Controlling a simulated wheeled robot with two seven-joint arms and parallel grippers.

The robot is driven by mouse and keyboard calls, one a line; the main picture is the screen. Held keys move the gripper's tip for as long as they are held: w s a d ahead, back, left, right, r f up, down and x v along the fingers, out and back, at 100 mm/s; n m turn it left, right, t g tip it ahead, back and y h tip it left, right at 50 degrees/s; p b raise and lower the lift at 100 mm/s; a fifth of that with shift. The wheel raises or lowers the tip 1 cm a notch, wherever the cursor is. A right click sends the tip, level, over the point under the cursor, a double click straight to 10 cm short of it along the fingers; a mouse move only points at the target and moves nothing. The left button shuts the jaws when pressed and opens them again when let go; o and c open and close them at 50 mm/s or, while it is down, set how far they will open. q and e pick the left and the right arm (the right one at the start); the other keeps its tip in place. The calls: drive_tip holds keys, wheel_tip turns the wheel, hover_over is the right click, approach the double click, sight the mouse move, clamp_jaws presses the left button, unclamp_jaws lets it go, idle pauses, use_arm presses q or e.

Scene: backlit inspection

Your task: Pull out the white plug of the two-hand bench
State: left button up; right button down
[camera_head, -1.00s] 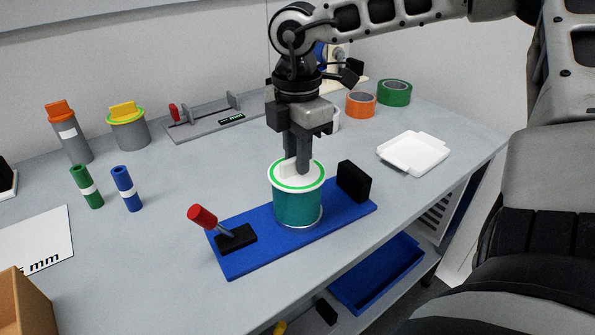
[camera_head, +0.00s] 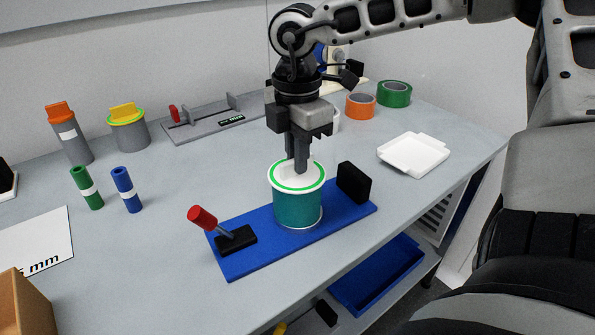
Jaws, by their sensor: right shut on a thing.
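The white plug (camera_head: 297,179) has a green ring on top and sits in the teal cylinder (camera_head: 298,210) of the bench. The cylinder stands on a blue base plate (camera_head: 243,263). A lever with a red knob (camera_head: 202,217) tilts to the left from a black block on the plate. A black upright block (camera_head: 356,182) stands at the plate's right end. My right gripper (camera_head: 297,166) points down from above and is shut on the white plug's raised grip, which the fingers mostly hide. My left gripper is not in view.
Green and blue tubes (camera_head: 127,189) stand to the left. Grey containers with orange and yellow (camera_head: 124,112) tops stand behind. A grey gauge fixture (camera_head: 211,124) lies at the back. A white tray (camera_head: 413,155) lies to the right, near the table edge. A cardboard box is at lower left.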

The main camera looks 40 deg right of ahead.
drive_tip(key=shift+r, duration=0.15)
drive_tip(key=shift+r+p, duration=1.1)
drive_tip(key=shift+r, duration=1.15)
drive_tip(key=shift+r, duration=0.1)
